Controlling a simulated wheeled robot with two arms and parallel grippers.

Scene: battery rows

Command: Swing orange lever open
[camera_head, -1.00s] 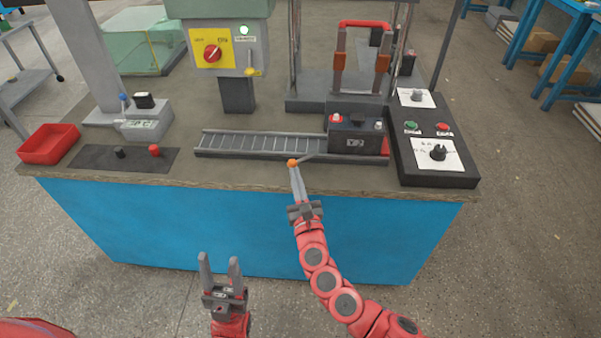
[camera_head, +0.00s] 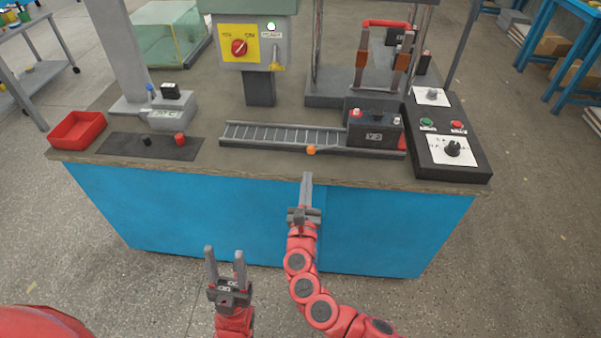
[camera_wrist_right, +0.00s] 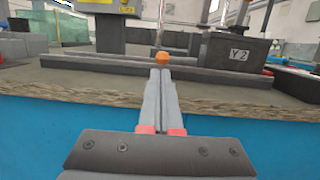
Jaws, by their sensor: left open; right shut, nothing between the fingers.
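The orange lever knob (camera_head: 311,150) sits at the front rail of the roller track on the bench. Its grey arm does not show clearly now. My right gripper (camera_head: 307,176) points at the bench with its fingers shut and empty. Its tips are just in front of the bench edge, with a small gap below the knob in the head view. In the right wrist view the knob (camera_wrist_right: 162,58) shows straight beyond the fingertips (camera_wrist_right: 160,72); I cannot tell the depth between them. My left gripper (camera_head: 225,254) is open and empty, low in front of the bench.
A dark battery (camera_head: 374,131) marked Y2 stands at the right end of the roller track (camera_head: 285,136). A control box (camera_head: 450,150) is to its right. The floor in front is clear.

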